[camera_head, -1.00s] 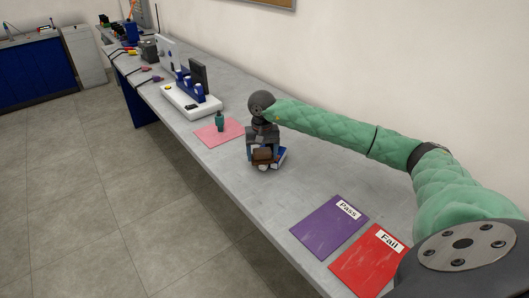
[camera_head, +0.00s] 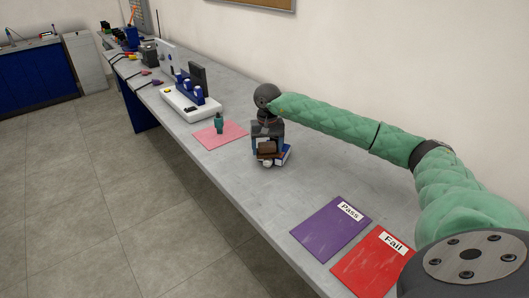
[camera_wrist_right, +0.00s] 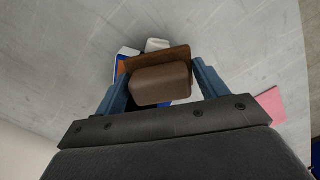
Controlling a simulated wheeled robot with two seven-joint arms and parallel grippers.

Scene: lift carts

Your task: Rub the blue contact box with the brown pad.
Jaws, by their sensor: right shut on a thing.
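My right gripper (camera_head: 267,144) points down over the grey bench and is shut on the brown pad (camera_head: 266,147). In the right wrist view the pad (camera_wrist_right: 162,85) sits between the blue fingers, with a thinner orange-brown edge (camera_wrist_right: 155,59) beyond it. The blue and white contact box (camera_head: 282,157) is directly under the pad on the bench, and mostly hidden by pad and gripper. A blue edge and white parts of it show around the pad in the right wrist view (camera_wrist_right: 122,62). I cannot tell whether pad and box touch. My left gripper is not in view.
A purple Pass mat (camera_head: 330,229) and a red Fail mat (camera_head: 367,267) lie nearer on the bench. A pink mat (camera_head: 228,138) with a small dark green bottle (camera_head: 219,124) lies beyond the box. A white fixture (camera_head: 190,106) stands farther back.

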